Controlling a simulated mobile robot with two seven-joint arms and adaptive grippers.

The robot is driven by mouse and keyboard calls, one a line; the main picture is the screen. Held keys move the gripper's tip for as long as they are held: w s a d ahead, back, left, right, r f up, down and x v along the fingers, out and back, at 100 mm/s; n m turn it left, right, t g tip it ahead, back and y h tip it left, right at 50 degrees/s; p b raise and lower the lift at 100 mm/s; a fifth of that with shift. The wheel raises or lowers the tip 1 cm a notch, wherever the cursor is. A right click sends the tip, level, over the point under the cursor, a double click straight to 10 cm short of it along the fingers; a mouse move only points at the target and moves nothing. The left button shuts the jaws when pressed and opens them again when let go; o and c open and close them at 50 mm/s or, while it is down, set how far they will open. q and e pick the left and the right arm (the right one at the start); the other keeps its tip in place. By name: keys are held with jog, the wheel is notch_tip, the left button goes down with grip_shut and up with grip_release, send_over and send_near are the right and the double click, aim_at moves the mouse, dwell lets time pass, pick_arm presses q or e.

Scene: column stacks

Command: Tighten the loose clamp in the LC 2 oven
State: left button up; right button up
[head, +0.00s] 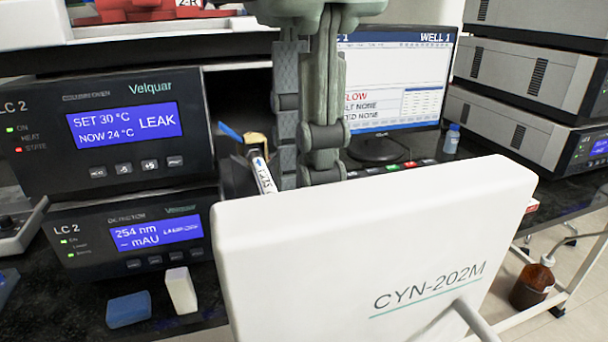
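The LC 2 oven (40,165) stands at the left, stacked on the LC 2 detector (75,222). Its display reads SET 30 °C, NOW 24 °C, LEAK. A white panel (400,235) marked CYN-202M, which looks like an opened door, fills the lower right. Behind its left edge a labelled white column (264,176) lies tilted beside a blue part (230,132) and a gold-coloured part (257,142). My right gripper (306,180) points down next to them, its tips partly hidden behind the panel. I cannot make out the clamp or whether the fingers hold anything. My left gripper is out of view.
A monitor (405,85) marked WELL 1 stands behind the gripper. Grey instruments (520,75) are stacked at the right. A blue block (128,309) and a white block (180,290) sit before the detector. A brown bottle (532,285) is low at the right.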

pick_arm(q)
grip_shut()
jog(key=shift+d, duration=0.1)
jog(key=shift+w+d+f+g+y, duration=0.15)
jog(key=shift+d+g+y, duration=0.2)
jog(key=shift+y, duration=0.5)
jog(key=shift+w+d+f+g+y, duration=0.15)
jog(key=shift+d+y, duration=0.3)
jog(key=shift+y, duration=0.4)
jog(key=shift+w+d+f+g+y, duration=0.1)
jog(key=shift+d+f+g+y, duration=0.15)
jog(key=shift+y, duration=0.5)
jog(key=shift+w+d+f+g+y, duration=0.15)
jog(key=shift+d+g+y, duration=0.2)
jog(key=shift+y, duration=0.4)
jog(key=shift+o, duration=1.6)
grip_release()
